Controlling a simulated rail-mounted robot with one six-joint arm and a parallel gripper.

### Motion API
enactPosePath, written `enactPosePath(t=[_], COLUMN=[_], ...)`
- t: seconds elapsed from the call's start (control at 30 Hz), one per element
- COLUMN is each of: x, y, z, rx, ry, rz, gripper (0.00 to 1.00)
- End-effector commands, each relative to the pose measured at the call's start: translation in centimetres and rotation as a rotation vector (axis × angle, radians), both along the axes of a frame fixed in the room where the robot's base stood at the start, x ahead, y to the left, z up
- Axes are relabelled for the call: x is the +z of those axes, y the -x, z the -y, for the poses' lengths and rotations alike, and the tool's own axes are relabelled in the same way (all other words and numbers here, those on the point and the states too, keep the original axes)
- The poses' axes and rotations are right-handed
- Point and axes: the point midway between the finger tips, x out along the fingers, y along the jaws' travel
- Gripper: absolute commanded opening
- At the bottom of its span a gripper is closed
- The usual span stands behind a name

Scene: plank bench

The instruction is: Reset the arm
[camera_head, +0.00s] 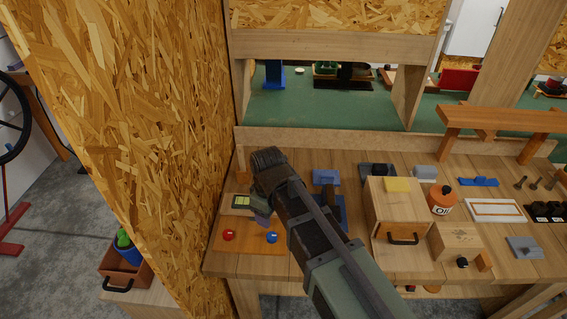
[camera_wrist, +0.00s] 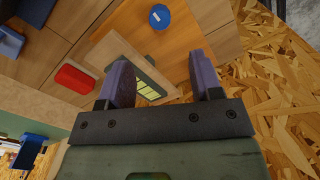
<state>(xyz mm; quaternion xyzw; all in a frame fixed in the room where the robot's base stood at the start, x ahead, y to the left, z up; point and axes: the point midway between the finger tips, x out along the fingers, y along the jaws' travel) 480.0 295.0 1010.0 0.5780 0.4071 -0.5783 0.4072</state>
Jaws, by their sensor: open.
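My arm reaches in from the lower right in the head view. My gripper (camera_head: 262,217) hangs over the left end of the plank bench (camera_head: 215,262), with a purple finger partly showing. In the wrist view my gripper (camera_wrist: 160,72) has its two purple fingers well apart and nothing between them. A small device with a yellow-green screen (camera_head: 242,201) lies on the bench beside the gripper. It also shows beyond the fingers in the wrist view (camera_wrist: 148,90). A wooden board (camera_head: 246,246) carries a red button (camera_head: 228,235) and a blue button (camera_head: 271,237).
A chipboard wall (camera_head: 150,120) stands close on the left. Right of my arm are a wooden box with a drawer (camera_head: 400,205), an orange oil bottle (camera_head: 442,199) and a smaller wooden box (camera_head: 456,242). A wooden rail (camera_head: 500,118) stands at the back right.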

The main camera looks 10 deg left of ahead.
Motion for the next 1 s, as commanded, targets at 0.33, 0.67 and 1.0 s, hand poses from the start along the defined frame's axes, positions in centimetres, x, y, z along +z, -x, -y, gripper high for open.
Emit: enactPosePath(t=[0.33, 0.67, 1.0], x=[0.0, 0.0, 0.0], y=[1.3, 2.3, 2.2], z=[10.9, 29.0, 29.6], rx=[-0.672, -1.218, -1.229], ry=[0.001, 0.000, 0.002], rz=[0.001, 0.000, 0.001], gripper=[0.59, 0.59, 0.59])
